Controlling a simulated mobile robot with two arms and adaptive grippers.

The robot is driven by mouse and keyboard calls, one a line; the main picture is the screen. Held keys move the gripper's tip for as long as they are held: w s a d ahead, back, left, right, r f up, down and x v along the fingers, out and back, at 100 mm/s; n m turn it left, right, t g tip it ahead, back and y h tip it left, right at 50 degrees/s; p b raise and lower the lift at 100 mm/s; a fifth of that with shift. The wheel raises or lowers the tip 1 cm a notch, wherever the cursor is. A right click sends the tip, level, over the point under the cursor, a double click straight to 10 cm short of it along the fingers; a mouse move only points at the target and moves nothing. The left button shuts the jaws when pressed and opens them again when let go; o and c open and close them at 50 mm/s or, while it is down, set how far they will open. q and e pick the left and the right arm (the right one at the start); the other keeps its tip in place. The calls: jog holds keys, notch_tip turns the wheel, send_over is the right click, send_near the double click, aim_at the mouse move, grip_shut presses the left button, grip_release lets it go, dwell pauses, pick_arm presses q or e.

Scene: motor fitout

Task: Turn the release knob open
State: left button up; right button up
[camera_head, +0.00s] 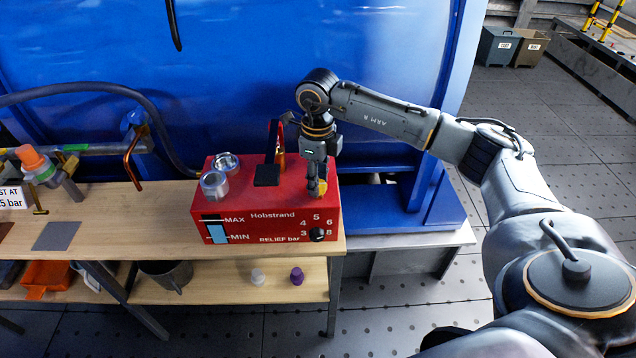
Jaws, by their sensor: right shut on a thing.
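A red pump box (270,213) marked Hobstrand stands on the wooden bench. A small yellow knob (320,187), which I take to be the release knob, shows at the box's top right front edge. My right gripper (317,178) points down from above and is shut on it; its fingers hide much of the knob, so how far it is turned cannot be told. A black relief dial (317,235) with numbers around it is on the front face below. My left gripper is out of view.
Two silver fittings (214,184) and a black pad (267,175) are on the box top. An upright dark and orange part (278,145) stands close left of my gripper. A blue tank (250,80) rises behind. Hose and pipework with an orange lever (134,157) are at left.

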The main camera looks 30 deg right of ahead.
jog(key=n+b, duration=0.2)
jog(key=n, duration=0.3)
jog(key=shift+n, duration=0.4)
dwell(0.4)
jog(key=o, duration=1.2)
jog(key=shift+c, duration=0.2)
notch_tip(320, 180, up, 12)
